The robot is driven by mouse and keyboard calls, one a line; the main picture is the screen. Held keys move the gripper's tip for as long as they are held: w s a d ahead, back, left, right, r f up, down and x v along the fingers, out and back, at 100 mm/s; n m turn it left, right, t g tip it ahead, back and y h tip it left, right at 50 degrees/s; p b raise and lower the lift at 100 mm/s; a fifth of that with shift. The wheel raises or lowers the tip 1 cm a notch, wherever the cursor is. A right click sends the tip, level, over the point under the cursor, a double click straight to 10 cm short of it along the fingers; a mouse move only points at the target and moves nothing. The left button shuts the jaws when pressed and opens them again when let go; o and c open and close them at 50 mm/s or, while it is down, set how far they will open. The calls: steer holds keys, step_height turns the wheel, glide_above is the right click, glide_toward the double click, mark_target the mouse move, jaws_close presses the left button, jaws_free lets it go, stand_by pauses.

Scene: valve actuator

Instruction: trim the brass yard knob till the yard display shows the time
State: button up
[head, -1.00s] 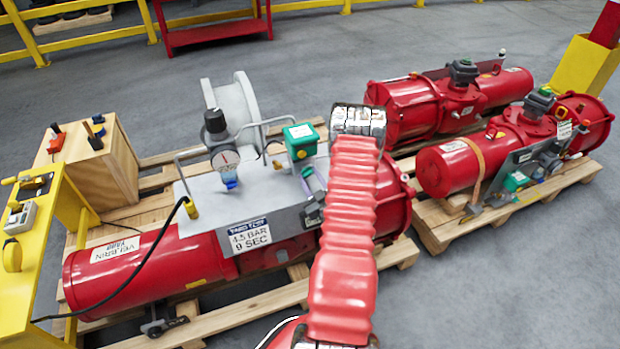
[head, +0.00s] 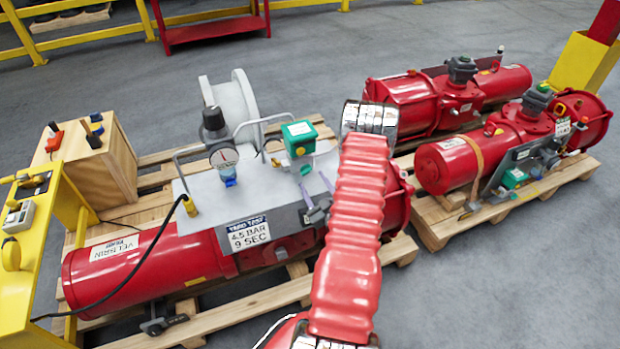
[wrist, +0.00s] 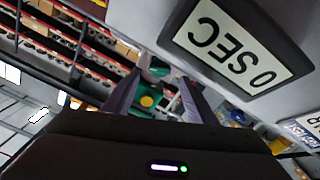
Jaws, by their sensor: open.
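A brass-yellow knob (wrist: 147,101) shows on a green unit in the wrist view, between my two purple fingers. In the head view the green box (head: 300,136) stands on the grey plate of the left red actuator, with a yellow spot on its front. My gripper (head: 314,180) is open and empty, in front of this box and apart from it. In the wrist view my gripper (wrist: 155,88) has its fingers either side of the knob, with a gap. A framed display (wrist: 238,45) appears upside down and reads "0 SEC". A placard (head: 248,234) reads "4.5 BAR 9 SEC".
A pressure gauge (head: 225,157) with a black knob and metal guard hoops stand beside the green box. A black hose (head: 140,262) runs to the yellow panel (head: 30,240) at left. Two more red actuators (head: 480,155) sit on pallets at right.

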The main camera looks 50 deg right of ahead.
steer(key=v, duration=0.9)
